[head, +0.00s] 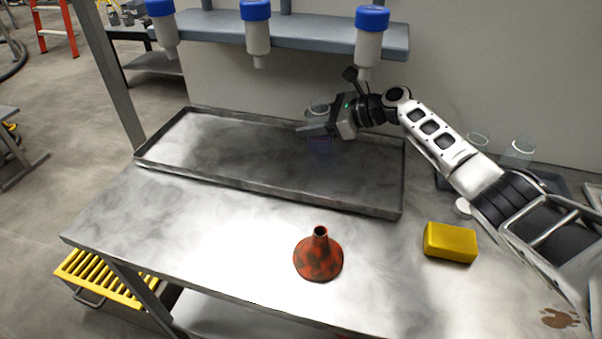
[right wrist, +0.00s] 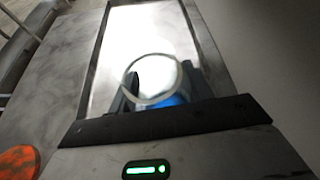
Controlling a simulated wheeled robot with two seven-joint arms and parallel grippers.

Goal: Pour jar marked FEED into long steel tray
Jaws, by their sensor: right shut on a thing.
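The long steel tray (head: 240,187) lies along the back of the steel table, and it also shows in the right wrist view (right wrist: 122,30). My right gripper (head: 312,130) is above the tray's back right part, shut on a clear jar (head: 320,144). The jar looks about upright, with something blue inside. Its round rim (right wrist: 131,84) shows in the right wrist view between the fingers. No marking on it can be read. Whether its base touches the tray cannot be told. My left gripper is not in view.
An orange-red funnel (head: 318,262) and a yellow block (head: 450,242) stand in front of the tray. More clear jars (head: 517,152) stand at the right behind my arm. Blue-capped bottles (head: 257,35) hang along the shelf (head: 310,35) above. The table's front left is clear.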

